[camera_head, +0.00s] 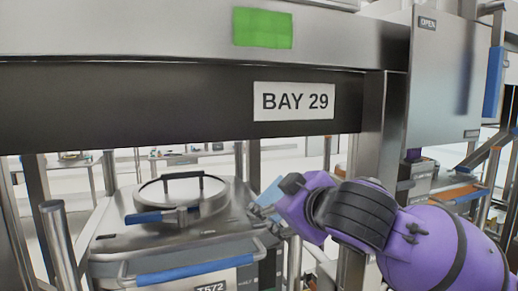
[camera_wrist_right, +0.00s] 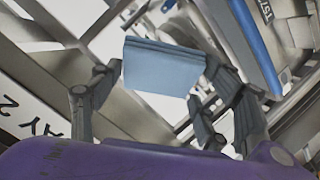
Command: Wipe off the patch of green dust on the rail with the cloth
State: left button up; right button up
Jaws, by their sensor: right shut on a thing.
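The green dust patch (camera_head: 263,28) is a bright green rectangle on the upper steel rail (camera_head: 130,32), near the top of the head view. My right gripper (camera_head: 265,211) is below the rail, in front of the lidded bin, and well below the patch. It is shut on the light blue folded cloth (camera_head: 271,191). In the right wrist view the cloth (camera_wrist_right: 163,67) sits between the fingers of the gripper (camera_wrist_right: 165,80), clear of the rail. My left gripper is not in view.
A dark beam with a BAY 29 sign (camera_head: 293,101) runs under the rail. A steel bin with a round lid (camera_head: 182,188) and blue handle (camera_head: 195,272) stands below. A post (camera_head: 378,130) and a grey box (camera_head: 440,80) are at right.

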jog(key=s+a+r+n+t+y, duration=0.1)
jog(key=s+a+r+n+y, duration=0.2)
jog(key=r, duration=0.8)
jog(key=s+a+r+n+t+y, duration=0.15)
jog(key=s+r, duration=0.35)
jog(key=r, duration=0.6)
jog(key=s+a+r+n+t+y, duration=0.1)
jog(key=s+r+y, duration=0.3)
jog(key=r, duration=0.7)
jog(key=shift+h, duration=0.25)
jog(key=shift+w+a+p, duration=0.15)
jog(key=shift+w+a, duration=0.15)
jog(key=shift+w, duration=0.7)
jog(key=shift+w+a+p, duration=0.1)
jog(key=shift+w+a, duration=0.2)
jog(key=shift+w, duration=0.65)
jog(key=shift+w+a+p, duration=0.15)
jog(key=shift+w+a, duration=0.15)
jog(key=shift+w, duration=0.7)
jog(key=shift+w+a, duration=0.3)
jog(key=shift+w, duration=0.6)
jog(key=shift+d, duration=0.1)
